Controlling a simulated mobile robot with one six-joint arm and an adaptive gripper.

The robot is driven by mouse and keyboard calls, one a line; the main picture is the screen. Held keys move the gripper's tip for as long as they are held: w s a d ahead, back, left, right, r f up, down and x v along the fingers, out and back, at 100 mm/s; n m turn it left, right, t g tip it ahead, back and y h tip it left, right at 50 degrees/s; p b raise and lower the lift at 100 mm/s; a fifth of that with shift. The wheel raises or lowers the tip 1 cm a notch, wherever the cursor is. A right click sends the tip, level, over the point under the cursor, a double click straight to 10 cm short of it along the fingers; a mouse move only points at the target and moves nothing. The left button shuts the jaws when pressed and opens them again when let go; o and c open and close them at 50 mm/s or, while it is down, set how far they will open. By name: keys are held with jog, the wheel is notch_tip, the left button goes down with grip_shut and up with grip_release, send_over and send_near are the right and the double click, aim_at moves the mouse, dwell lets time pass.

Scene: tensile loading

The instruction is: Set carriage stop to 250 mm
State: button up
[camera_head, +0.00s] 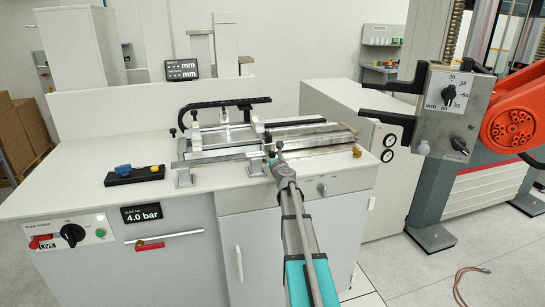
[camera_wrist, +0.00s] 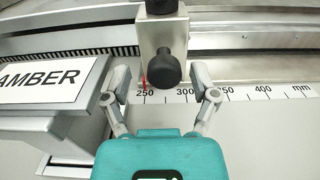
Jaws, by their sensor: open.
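The carriage stop (camera_wrist: 160,30) is a metal block with a round black knob (camera_wrist: 168,68) on its front, at the upper middle of the wrist view. A thin red pointer (camera_wrist: 143,84) at its lower left stands at about the 250 mark of the mm scale (camera_wrist: 225,94); the exact tick is hard to read. My gripper (camera_wrist: 160,80) is open, its fingers on either side of the knob with visible gaps. In the head view my gripper (camera_head: 273,157) is at the front of the bench rail, and hides the stop there.
A raised plate lettered "AMBER" (camera_wrist: 40,78) is close to my left finger. In the head view, a black and blue box (camera_head: 134,174) lies on the bench top (camera_head: 75,180), left of the rail assembly. A grey control box with a dial (camera_head: 453,112) stands at the right.

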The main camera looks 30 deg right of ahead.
jog(key=v, duration=1.1)
jog(key=shift+s, duration=0.2)
jog(key=shift+a+r, duration=0.1)
jog(key=shift+a, duration=0.05)
jog(key=s+a+f+n+g+y+p, duration=0.1)
jog(key=a+n+g+y, duration=0.15)
jog(key=a+n, duration=0.55)
jog(key=a+f+n+g+y+p, duration=0.1)
jog(key=a+f+n+y+p, duration=0.1)
jog(key=a+n+y, duration=0.5)
jog(key=s+a+f+n+g+y+p, duration=0.1)
jog(key=a+n+g, duration=0.1)
jog(key=a+n, duration=0.65)
jog(key=s+a+f+n+g+h+p, duration=0.1)
jog(key=s+a+f+n+g, duration=0.15)
jog(key=s+a+n, duration=0.2)
jog(key=s+a+f+n+g+p, duration=0.2)
jog(key=s+a+n+g, duration=0.15)
jog(key=a, duration=0.25)
jog(key=s+a+f+n+g+h+p, duration=0.1)
jog(key=s+n+g+h, duration=0.3)
jog(key=s, duration=0.7)
jog(key=n+g+p, duration=0.1)
jog(key=n+g, duration=0.1)
jog(key=n, duration=0.1)
jog(key=shift+a+n, duration=0.35)
